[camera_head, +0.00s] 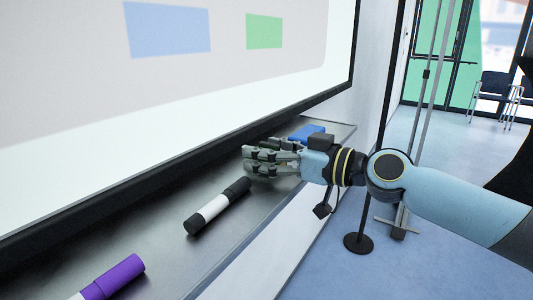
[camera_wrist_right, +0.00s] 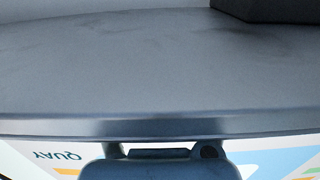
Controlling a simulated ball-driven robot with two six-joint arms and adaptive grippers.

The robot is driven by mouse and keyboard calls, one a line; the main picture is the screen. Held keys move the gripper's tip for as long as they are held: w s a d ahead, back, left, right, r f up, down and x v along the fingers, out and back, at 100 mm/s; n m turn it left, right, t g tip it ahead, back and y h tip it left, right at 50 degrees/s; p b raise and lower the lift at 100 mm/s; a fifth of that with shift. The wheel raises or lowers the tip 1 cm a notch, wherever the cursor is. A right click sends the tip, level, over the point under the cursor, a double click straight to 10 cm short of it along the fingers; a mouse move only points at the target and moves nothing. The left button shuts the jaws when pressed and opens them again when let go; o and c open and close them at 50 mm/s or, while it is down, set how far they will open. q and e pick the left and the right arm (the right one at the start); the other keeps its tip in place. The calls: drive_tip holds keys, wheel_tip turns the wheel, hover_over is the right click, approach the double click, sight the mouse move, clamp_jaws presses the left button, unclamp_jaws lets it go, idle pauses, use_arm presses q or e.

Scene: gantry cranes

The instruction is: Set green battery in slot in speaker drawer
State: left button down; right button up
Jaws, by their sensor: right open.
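I do not see a green battery, a speaker or a drawer in either view. My right gripper (camera_head: 250,160) is open over the grey tray below the screen, its fingers pointing left. Nothing shows between its fingers. Its fingertips are close to the black end of a black-and-white marker (camera_head: 213,207); I cannot tell whether they touch. In the right wrist view, part of my gripper (camera_wrist_right: 160,165) shows at the bottom edge, before a smooth grey surface (camera_wrist_right: 120,70). My left gripper is out of view.
The tray (camera_head: 150,210) also holds a purple marker (camera_head: 117,277) and a blue object (camera_head: 308,132) behind my gripper. The screen (camera_head: 200,85) rises behind. A thin black stand (camera_head: 358,243) is on the floor. Chairs (camera_head: 497,86) are far right.

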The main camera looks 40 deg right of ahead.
drive_tip(key=shift+w, duration=0.2)
clamp_jaws()
wheel_tip(320, 180, up, 9)
drive_tip(key=p, duration=0.5)
drive_tip(key=shift+p, duration=0.35)
drive_tip(key=shift+s+a, duration=0.1)
drive_tip(key=shift+s, duration=0.05)
drive_tip(key=s+a+n+g+y+b, duration=0.1)
drive_tip(key=s+a, duration=0.6)
drive_tip(key=a, duration=0.2)
drive_tip(key=shift+a+r+y+b, duration=0.2)
drive_tip(key=shift+r+y+b, duration=0.2)
drive_tip(key=shift+r, duration=0.05)
